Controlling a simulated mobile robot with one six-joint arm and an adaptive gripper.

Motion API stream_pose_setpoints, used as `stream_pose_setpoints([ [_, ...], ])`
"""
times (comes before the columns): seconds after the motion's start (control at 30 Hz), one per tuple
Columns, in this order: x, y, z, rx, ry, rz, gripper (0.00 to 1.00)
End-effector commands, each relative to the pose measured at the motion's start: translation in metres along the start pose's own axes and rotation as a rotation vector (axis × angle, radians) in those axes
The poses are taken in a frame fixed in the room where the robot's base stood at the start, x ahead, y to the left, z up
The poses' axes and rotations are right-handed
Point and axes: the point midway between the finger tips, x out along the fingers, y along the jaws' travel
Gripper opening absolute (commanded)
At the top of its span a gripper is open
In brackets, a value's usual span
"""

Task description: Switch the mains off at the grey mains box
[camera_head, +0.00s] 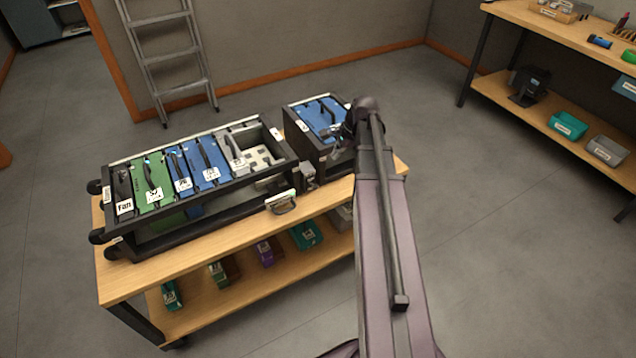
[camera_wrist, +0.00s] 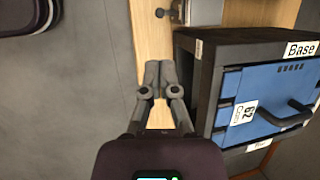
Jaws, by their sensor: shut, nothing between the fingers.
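A small grey box (camera_head: 308,175), which I take to be the mains box, stands on the wooden bench between the two black racks. In the wrist view a grey box (camera_wrist: 203,12) shows at the top edge, cut off by the frame, with small dark knob-like parts on its left side. Whether its switch is on or off cannot be made out. My gripper (camera_wrist: 159,68) is shut and empty above the bench strip, left of the black rack and apart from the grey box. In the head view my arm hides most of the gripper.
A long black rack (camera_head: 120,248) with green, blue and grey modules stands on the bench (camera_head: 250,240). A smaller rack with a blue module (camera_wrist: 245,95) labelled "Base" is close on the gripper's right. A ladder (camera_head: 172,60) leans at the wall; a workbench (camera_head: 560,38) stands right.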

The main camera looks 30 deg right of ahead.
Motion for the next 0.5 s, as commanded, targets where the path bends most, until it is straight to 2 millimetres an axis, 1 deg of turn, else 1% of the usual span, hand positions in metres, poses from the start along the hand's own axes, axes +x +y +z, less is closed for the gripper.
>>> stream_pose_setpoints([
  [0.27, 0.001, 0.002, -0.003, 0.003, 0.002, -0.001, 0.00],
  [0.5, 0.011, 0.002, -0.004, 0.003, 0.002, -0.001, 0.00],
])
